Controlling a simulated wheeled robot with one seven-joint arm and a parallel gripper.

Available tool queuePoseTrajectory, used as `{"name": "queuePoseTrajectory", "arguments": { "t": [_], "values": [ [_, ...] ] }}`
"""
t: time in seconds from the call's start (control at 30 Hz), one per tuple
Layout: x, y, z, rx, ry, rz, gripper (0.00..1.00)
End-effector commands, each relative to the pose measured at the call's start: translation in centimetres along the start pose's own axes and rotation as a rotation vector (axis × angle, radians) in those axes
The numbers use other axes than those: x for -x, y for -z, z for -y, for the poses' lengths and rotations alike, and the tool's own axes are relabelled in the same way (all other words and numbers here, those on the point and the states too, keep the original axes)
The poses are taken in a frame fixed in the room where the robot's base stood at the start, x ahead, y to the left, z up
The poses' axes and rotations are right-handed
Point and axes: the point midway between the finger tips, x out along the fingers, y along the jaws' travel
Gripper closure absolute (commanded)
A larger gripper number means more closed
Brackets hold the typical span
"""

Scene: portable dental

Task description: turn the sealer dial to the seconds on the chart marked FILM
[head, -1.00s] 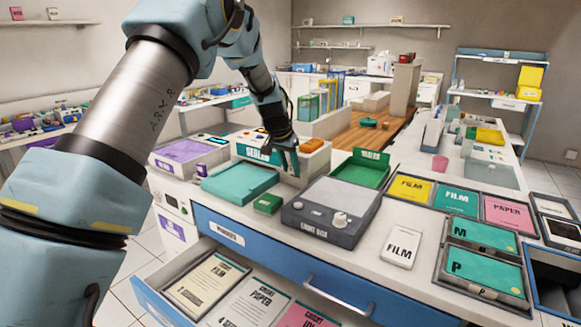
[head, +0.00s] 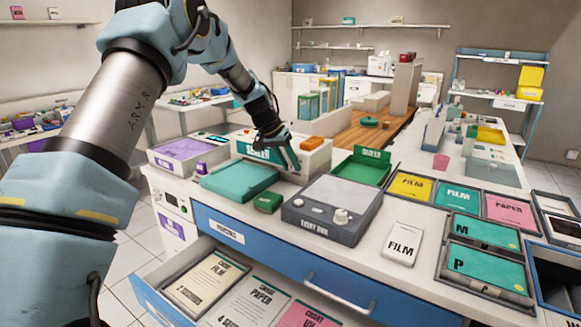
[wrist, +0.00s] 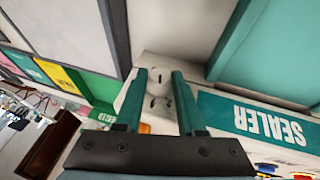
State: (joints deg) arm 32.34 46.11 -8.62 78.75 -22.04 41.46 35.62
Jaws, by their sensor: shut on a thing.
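The sealer (head: 312,152) is a white machine with a teal SEALER label; the label also shows upside down in the wrist view (wrist: 268,122). Its white round dial (wrist: 158,78), with a small dark mark on its face, sits between my two teal fingers in the wrist view. My gripper (wrist: 160,90) is shut on the dial. In the head view my gripper (head: 288,162) is at the sealer's front right and hides the dial. The chart marked FILM (head: 207,278), a cream card in the open drawer, appears to read 2 SECONDS.
Beside it in the drawer (head: 147,293) lie a PAPER chart (head: 250,303) reading 4 SECONDS and a pink UV chart (head: 302,312). A teal plate (head: 240,180), a small green box (head: 267,202) and a grey machine with a knob (head: 325,232) stand close in front of the sealer.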

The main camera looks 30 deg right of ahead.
Motion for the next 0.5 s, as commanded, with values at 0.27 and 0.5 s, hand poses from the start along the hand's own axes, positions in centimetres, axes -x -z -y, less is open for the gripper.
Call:
{"name": "queuePoseTrajectory", "arguments": {
  "t": [0.27,0.5],
  "values": [
    [-0.19,-0.06,0.75,0.096,-0.22,-0.004,1.0],
    [-0.21,-0.03,0.94,0.159,-0.379,-0.004,1.0]
  ]
}}
